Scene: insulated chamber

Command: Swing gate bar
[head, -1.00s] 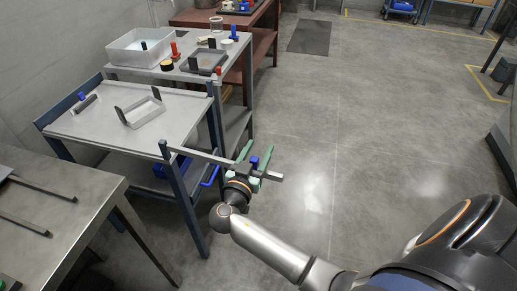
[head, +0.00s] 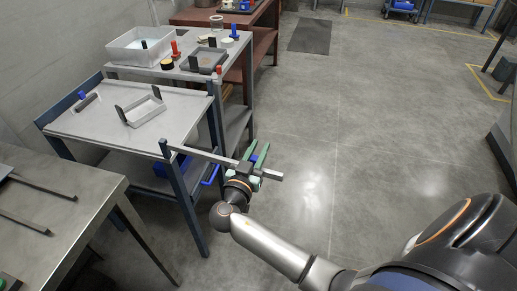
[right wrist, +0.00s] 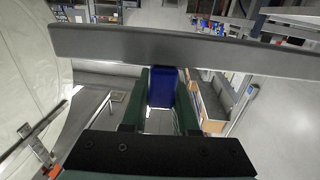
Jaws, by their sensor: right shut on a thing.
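The gate bar (head: 205,155) is a long grey bar. It runs from the top of a dark blue corner post (head: 178,190) of the cart out to the right, over the floor, and its free end (head: 275,176) sticks out past my gripper. My right gripper (head: 257,157) has green fingers and is shut on the blue handle of the bar. In the right wrist view the blue handle (right wrist: 162,88) hangs below the bar (right wrist: 180,47), between the two green fingers. My left gripper is not in view.
A cart with a light top (head: 85,125) holds a grey tray frame (head: 143,108). Behind it a grey table carries a white bin (head: 138,46) and small parts. A steel table (head: 60,205) stands at the lower left. The floor (head: 370,130) to the right is open.

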